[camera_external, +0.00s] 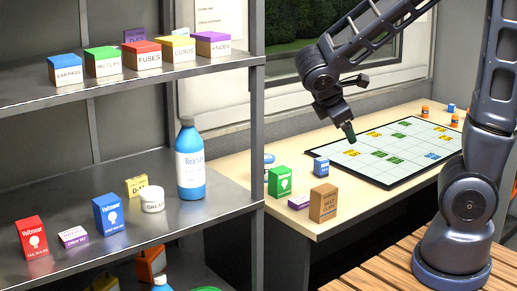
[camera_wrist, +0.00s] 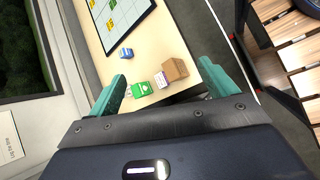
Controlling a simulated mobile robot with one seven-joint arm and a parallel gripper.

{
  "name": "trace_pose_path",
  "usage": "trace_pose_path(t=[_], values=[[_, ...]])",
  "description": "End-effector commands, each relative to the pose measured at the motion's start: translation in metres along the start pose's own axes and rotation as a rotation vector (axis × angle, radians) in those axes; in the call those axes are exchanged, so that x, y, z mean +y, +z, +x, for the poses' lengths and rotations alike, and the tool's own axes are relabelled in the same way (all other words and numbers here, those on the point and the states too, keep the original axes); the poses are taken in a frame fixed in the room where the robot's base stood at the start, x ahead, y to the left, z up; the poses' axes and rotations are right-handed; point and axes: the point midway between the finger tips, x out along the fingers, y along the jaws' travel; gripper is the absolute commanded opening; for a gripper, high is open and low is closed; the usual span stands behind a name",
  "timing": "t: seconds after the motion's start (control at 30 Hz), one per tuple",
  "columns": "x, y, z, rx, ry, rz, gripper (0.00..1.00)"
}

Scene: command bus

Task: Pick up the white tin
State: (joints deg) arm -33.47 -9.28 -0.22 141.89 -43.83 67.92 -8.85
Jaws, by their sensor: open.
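The white tin (camera_external: 152,200), a short round tin with dark lettering, stands upright on the lower grey shelf. It is between a blue box and a tall blue bottle, with a small yellow box behind it. My gripper (camera_external: 349,133) is to the right of the shelf, raised near the table with the grid board, well apart from the tin. In the wrist view my gripper (camera_wrist: 160,88) has its two teal fingers spread wide with nothing held between them. I cannot make out the white tin in the wrist view.
The metal shelf (camera_external: 229,205) has an upright post (camera_external: 257,120) at its right front and an upper shelf above. Blue bottle (camera_external: 190,160), blue box (camera_external: 110,216), purple-white box (camera_external: 73,237) and red box (camera_external: 32,238) share the tin's shelf. Boxes stand on the table (camera_external: 318,228).

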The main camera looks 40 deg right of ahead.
Motion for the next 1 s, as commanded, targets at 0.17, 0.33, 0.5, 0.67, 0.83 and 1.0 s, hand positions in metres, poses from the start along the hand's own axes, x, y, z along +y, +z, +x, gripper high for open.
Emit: trace_pose_path(t=[0.17, 0.33, 0.5, 0.67, 0.83, 1.0], values=[[0.002, -0.046, -0.007, -0.084, 0.159, -0.242, 0.84], [0.002, -0.093, -0.019, -0.156, 0.328, -0.45, 0.84], [0.004, -0.143, -0.031, -0.216, 0.5, -0.614, 0.84], [0.01, -0.191, -0.041, -0.256, 0.656, -0.724, 0.84], [0.019, -0.25, -0.049, -0.287, 0.835, -0.821, 0.84], [0.024, -0.314, -0.053, -0.302, 1.021, -0.912, 0.84]])
